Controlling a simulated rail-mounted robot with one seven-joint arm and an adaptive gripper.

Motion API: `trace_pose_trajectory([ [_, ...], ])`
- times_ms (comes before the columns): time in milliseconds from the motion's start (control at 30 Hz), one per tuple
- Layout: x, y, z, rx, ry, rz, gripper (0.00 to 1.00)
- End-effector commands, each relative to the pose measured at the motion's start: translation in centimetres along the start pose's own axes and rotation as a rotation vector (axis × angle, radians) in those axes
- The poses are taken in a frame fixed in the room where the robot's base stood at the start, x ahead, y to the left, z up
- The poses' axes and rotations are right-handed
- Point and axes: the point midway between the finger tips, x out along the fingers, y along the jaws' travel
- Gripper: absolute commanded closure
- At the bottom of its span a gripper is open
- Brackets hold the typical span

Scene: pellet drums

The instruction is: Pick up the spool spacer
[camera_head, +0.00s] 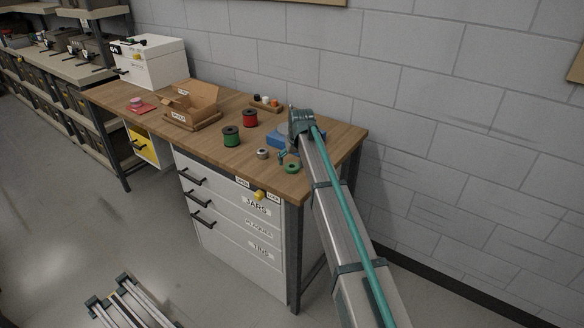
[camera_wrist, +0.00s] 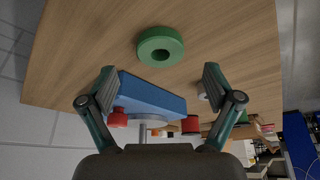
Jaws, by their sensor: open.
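A green ring with a centre hole, which looks like the spool spacer (camera_head: 292,167), lies flat near the front right of the wooden bench. In the wrist view the spool spacer (camera_wrist: 160,46) is just beyond my fingertips, roughly centred between them. My gripper (camera_head: 287,157) is over the bench beside the ring, partly hidden by my arm. In the wrist view my gripper (camera_wrist: 159,75) has its two fingers wide apart, with nothing held. A blue block (camera_head: 277,139) is behind the fingers; in the wrist view the blue block (camera_wrist: 150,97) shows between them.
A small grey ring (camera_head: 263,153) lies left of the green one. A green spool (camera_head: 231,136) and a red spool (camera_head: 250,118) stand farther left. A cardboard box (camera_head: 192,104) and a rack of small items (camera_head: 265,102) are behind. The wall (camera_head: 440,110) runs along the bench's back.

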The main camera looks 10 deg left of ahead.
Motion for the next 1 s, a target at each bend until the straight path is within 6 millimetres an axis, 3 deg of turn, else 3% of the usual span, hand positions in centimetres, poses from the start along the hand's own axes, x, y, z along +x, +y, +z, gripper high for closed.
trace_pose_trajectory([
  [300, 3.7, -0.1, 0.1, 0.000, -0.001, 0.000, 0.10],
  [533, 4.0, -0.1, 0.2, 0.000, 0.000, 0.000, 0.10],
  [867, 3.9, -0.1, 0.2, 0.000, -0.001, 0.000, 0.64],
  [1000, 3.9, -0.1, 0.2, 0.000, 0.000, 0.000, 0.64],
])
